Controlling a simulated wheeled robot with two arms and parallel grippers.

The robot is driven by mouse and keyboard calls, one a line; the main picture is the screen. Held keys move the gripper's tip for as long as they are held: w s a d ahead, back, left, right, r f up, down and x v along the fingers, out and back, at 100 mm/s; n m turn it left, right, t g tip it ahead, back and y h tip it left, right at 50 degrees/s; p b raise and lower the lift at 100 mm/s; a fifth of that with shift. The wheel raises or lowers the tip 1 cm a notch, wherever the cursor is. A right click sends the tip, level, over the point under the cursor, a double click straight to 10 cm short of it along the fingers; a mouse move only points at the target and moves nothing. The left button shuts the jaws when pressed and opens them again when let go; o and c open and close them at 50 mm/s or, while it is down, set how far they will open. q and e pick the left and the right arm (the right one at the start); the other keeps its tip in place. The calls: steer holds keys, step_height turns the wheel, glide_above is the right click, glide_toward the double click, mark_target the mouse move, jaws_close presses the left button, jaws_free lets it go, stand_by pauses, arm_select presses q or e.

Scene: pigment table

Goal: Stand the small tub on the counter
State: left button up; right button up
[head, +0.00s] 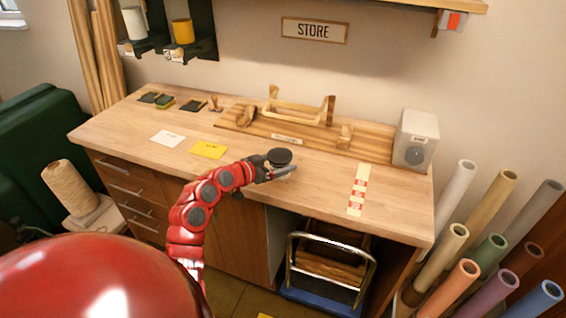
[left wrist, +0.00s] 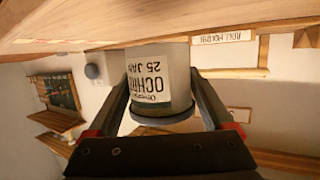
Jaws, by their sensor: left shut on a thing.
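The small tub (head: 280,156) shows a dark round lid in the head view, over the front middle of the wooden counter (head: 318,180). In the left wrist view the tub (left wrist: 158,65) is grey with a white and green label reading about "OCHRE 25 JAN", upside down in that picture, as is the room. My left gripper (head: 282,172) is shut on the tub, one finger on each side. The tub looks upright, its base end close to the counter surface (left wrist: 60,22); I cannot tell whether it touches. My right gripper is not in view.
A white card (head: 168,138) and a yellow card (head: 208,150) lie left of the tub. A wooden rack (head: 300,108) stands behind, a red-and-white strip (head: 357,190) lies right, and a pale box (head: 415,138) stands at the right end. Counter around the tub is clear.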

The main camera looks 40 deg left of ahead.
arm_select(q)
steer(key=shift+w, duration=1.25)
steer(key=shift+w+d+f, duration=0.1)
steer(key=shift+w+f, duration=0.05)
steer(key=shift+f, duration=0.1)
step_height(320, 180, down, 3)
steer(key=shift+f+p, duration=0.1)
steer(key=shift+p, duration=0.6)
steer(key=shift+f+b, duration=0.25)
steer(key=shift+b, duration=0.1)
steer(key=o, duration=1.4)
steer(key=shift+r, duration=0.1)
